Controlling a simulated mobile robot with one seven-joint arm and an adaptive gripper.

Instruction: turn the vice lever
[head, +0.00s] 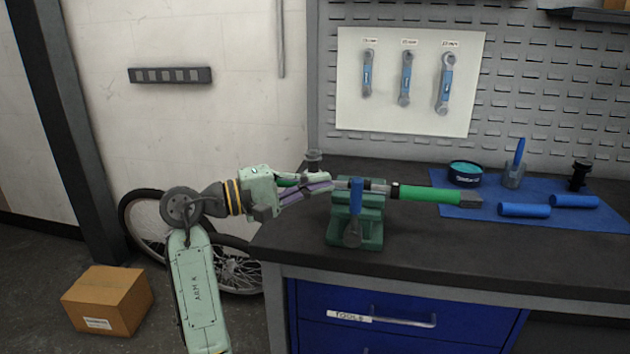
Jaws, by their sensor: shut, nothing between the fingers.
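The green vice (368,228) stands on the front left of the dark workbench. Its lever seems to be the upright blue handle (356,195) on the front of the vice, above a grey round end. A bar with a green grip (430,194) lies level across the top of the vice and points right. My gripper (326,185) comes in from the left at about the height of the vice's top. It is shut and empty, its fingertips just left of the blue handle. I cannot tell whether they touch the vice or the bar.
A blue mat (600,219) at the right holds blue grips, a teal-topped tin (466,174) and small parts. Wrenches hang on a white board (388,115) behind. A dark knob-like part (313,160) stands behind my gripper. A cardboard box (108,300) is on the floor.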

